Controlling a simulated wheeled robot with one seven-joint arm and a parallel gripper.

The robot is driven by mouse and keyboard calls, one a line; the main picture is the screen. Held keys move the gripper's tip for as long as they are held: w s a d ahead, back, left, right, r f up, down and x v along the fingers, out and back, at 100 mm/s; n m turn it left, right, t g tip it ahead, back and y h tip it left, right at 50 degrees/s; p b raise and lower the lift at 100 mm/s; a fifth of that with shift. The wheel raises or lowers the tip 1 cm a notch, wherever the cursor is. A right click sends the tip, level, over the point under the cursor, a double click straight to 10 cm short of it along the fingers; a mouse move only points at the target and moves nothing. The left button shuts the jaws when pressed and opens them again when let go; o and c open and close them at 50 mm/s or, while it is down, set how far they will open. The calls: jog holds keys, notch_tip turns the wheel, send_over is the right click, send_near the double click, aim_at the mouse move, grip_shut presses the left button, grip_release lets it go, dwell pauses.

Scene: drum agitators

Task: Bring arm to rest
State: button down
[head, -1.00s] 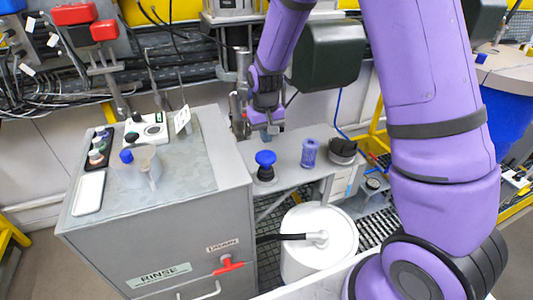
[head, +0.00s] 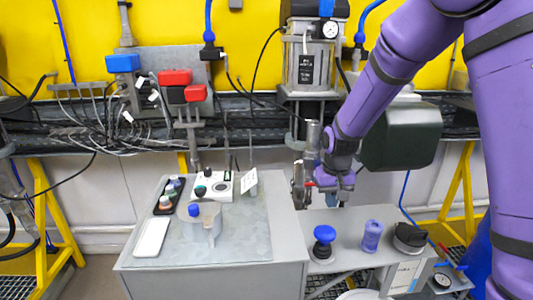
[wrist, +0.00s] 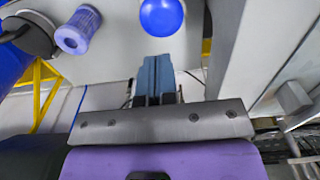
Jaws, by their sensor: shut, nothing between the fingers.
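My purple arm comes in from the upper right in the head view and bends down toward the middle. My gripper (head: 332,186) hangs beside the right end of the grey cabinet, above the side bench. In the wrist view the gripper fingers (wrist: 157,80) are together with nothing between them. A blue knob (head: 324,234) stands below and in front of the gripper; it also shows in the wrist view (wrist: 161,16). A blue cylinder (head: 372,236) stands to its right. No contact between the gripper and these things shows.
A dark round container (head: 410,238) stands on the bench. Pipes, cables and a steel cylinder unit (head: 312,60) line the back wall.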

jog(key=s+d+r+t, duration=0.1)
jog(key=s+d+r, duration=0.1)
jog(key=s+r, duration=0.5)
jog(key=s+d+r+t, duration=0.15)
jog(key=s+r, duration=0.35)
jog(key=r, duration=0.5)
jog(key=s+d+r+t, duration=0.1)
jog(key=s+r, duration=0.2)
jog(key=s, duration=0.5)
jog(key=s+d+r+t, duration=0.1)
jog(key=s+d+r, duration=0.1)
jog(key=s, duration=0.7)
jog(key=shift+r, duration=0.75)
jog(key=shift+d+t, duration=0.1)
jog(key=shift+t, duration=0.15)
